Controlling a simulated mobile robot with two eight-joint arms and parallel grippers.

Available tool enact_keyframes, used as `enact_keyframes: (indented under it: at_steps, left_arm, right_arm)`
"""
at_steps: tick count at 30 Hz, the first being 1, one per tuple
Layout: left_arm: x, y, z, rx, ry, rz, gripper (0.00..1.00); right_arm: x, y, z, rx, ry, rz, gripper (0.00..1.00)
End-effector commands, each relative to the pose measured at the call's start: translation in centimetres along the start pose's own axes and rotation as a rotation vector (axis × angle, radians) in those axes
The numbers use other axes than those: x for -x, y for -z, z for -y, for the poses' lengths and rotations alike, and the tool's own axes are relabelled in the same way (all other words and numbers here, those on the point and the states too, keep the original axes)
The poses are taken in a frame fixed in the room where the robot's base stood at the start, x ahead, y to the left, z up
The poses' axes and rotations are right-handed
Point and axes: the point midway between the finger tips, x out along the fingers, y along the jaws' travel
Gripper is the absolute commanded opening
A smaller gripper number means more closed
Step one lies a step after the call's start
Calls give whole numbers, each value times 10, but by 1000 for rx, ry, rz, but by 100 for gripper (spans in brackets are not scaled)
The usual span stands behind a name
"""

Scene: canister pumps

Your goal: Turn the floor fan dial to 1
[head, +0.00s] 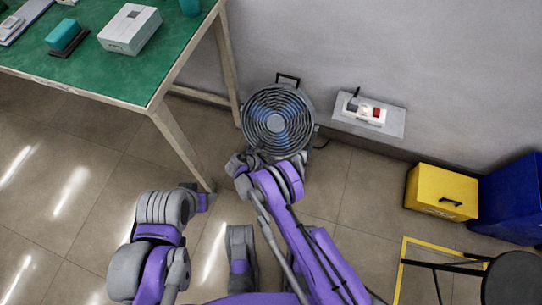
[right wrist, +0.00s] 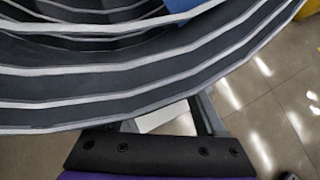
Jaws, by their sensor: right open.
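The floor fan (head: 277,121) stands against the grey wall, a round grille with a black handle on top. Its dial is not visible in either view. My right gripper (head: 243,163) is open at the lower left of the fan, close in front of its base; its fingertips are hard to make out. In the right wrist view, the fan's curved grille rings (right wrist: 150,85) fill the upper part, very close to the camera. My left gripper (head: 205,200) is low beside the table leg, away from the fan; its jaws are too small to read.
A green-topped table (head: 100,75) stands at left, its leg near my left arm. A small wall shelf (head: 390,124) with a red-and-white device (head: 368,111) is right of the fan. A yellow box (head: 441,192) and blue bin (head: 515,200) stand farther right. Floor between is clear.

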Motion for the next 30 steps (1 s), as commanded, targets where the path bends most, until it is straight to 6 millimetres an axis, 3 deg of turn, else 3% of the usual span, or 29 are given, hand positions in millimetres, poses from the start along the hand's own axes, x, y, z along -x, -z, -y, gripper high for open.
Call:
enact_keyframes:
  at_steps: [6,12,18,26,30]
  left_arm:
    - [10,2,0,0,0,1,60]
    - [16,3,0,0,0,0,60]
    - [18,4,0,0,0,0,60]
    - [18,3,0,0,0,0,60]
    - [19,4,0,0,0,0,60]
  right_arm:
    - [47,-1,0,3,-4,0,74]
    - [81,0,0,2,-3,0,74]
    - [95,0,0,1,-1,0,74]
    - [96,0,0,1,-1,0,74]
    - [98,2,0,1,-1,0,49]
